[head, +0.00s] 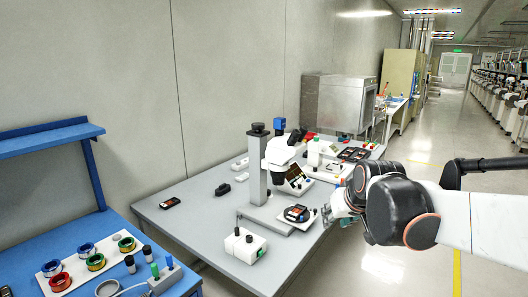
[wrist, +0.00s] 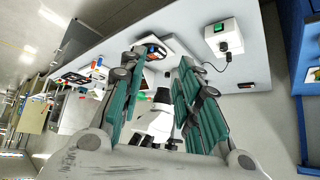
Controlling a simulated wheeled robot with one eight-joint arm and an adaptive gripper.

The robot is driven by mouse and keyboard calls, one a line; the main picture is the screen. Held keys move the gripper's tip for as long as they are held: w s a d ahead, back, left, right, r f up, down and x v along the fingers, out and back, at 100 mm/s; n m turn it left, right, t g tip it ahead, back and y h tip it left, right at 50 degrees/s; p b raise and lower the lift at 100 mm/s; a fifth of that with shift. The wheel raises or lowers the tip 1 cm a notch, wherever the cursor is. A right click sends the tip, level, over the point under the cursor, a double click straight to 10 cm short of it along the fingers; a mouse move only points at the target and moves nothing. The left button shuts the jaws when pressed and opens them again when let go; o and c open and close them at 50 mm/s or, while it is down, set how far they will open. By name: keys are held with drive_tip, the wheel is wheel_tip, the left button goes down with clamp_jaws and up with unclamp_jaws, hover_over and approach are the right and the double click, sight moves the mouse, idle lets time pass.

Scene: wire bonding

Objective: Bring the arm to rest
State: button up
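My gripper (wrist: 158,75) fills the lower middle of the wrist view. Its two teal-padded fingers stand well apart, and I see nothing held between them. In the head view my gripper (head: 343,205) shows only in part, beside the right edge of the grey table (head: 190,222); my own black arm joint hides the rest. My white and black arm reaches in from the right. The white microscope (head: 284,152) stands on the table to the left of my gripper. A white microscope-like body (wrist: 157,120) also shows behind the fingers in the wrist view.
A white control box (head: 245,245) sits near the table's front edge, and a round dark fixture (head: 297,214) lies close to my gripper. A blue bench (head: 190,286) with wire spools stands front left. The aisle floor (head: 400,265) at right is clear.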

drive_tip(key=s+f, duration=0.2)
drive_tip(key=s, duration=1)
drive_tip(key=s+d+f+g, duration=0.1)
drive_tip(key=s+f, duration=0.1)
drive_tip(key=s, duration=1)
drive_tip(key=shift+s+f+m+h, duration=0.3)
drive_tip(key=shift+s+f+m, duration=0.05)
drive_tip(key=shift+s+m, duration=0.05)
